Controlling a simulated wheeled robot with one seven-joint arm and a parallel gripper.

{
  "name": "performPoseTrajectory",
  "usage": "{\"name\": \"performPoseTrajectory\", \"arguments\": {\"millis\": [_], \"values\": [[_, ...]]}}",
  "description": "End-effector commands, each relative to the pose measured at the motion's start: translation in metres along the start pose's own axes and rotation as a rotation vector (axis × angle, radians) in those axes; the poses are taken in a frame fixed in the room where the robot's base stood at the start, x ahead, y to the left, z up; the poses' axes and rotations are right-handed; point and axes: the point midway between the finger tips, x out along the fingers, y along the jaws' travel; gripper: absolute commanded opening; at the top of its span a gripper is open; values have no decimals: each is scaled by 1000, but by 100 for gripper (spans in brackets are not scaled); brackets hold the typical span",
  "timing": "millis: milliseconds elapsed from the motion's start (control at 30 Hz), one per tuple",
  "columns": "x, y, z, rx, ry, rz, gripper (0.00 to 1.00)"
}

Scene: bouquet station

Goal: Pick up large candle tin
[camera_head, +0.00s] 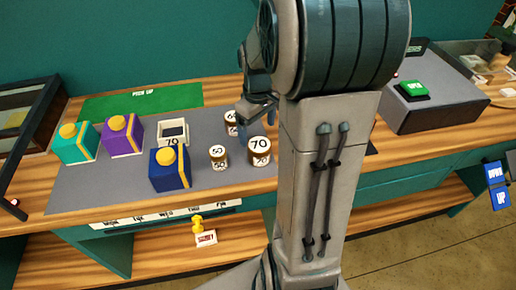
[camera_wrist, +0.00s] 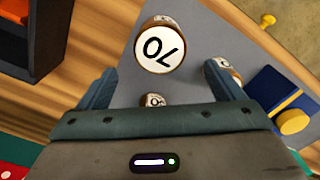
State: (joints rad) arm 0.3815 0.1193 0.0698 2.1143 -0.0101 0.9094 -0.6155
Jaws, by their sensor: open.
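The large candle tin (camera_head: 259,150) is a brown cylinder with a white lid and label marked 70, standing upright on the grey mat (camera_head: 110,185) just left of my arm. In the wrist view the large candle tin (camera_wrist: 160,47) shows its lid from above, ahead of the gap between my fingertips. My gripper (camera_wrist: 160,70) is open, with nothing held. In the head view my gripper (camera_head: 257,108) is partly hidden by my arm, behind the large tin. A smaller tin marked 50 (camera_head: 218,157) stands to its left, and another small tin (camera_head: 231,122) stands farther back.
In the wrist view, one small tin (camera_wrist: 153,100) lies between my fingers near the palm and another (camera_wrist: 228,72) is by the right finger. Blue (camera_head: 169,168), purple (camera_head: 122,134) and teal (camera_head: 74,142) boxes stand left. A grey box with a green button (camera_head: 414,90) stands right.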

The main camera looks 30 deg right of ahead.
Motion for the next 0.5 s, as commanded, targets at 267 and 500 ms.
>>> {"name": "performPoseTrajectory", "arguments": {"millis": [267, 500], "values": [[34, 0, 1, 0, 0, 0, 88], [58, -1, 7, 0, -4, -3, 88]]}}
